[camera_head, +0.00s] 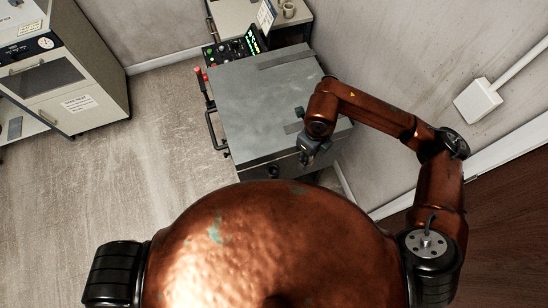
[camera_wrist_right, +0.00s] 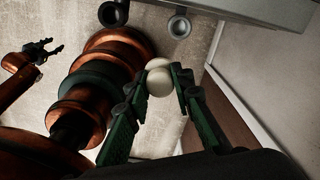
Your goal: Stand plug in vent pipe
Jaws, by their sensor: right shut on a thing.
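The plug (camera_wrist_right: 159,80) is a pale, rounded piece between the fingertips of my right gripper (camera_wrist_right: 160,84) in the right wrist view. That gripper is shut on it. In the head view my right gripper (camera_head: 308,157) hangs at the front right edge of the grey cabinet, and the plug cannot be made out there. A round, open-ended grey pipe (camera_wrist_right: 180,26), apparently the vent pipe, shows beyond the plug in the wrist view, apart from it. My left gripper (camera_wrist_right: 42,50) is open and empty at the left of the wrist view.
A second dark round fitting (camera_wrist_right: 113,13) is left of the pipe. The grey cabinet (camera_head: 255,100) has a side handle, a red-tipped lever and a control panel (camera_head: 232,48). A wall (camera_head: 400,50) with a white box (camera_head: 478,101) stands right. Floor at left is clear.

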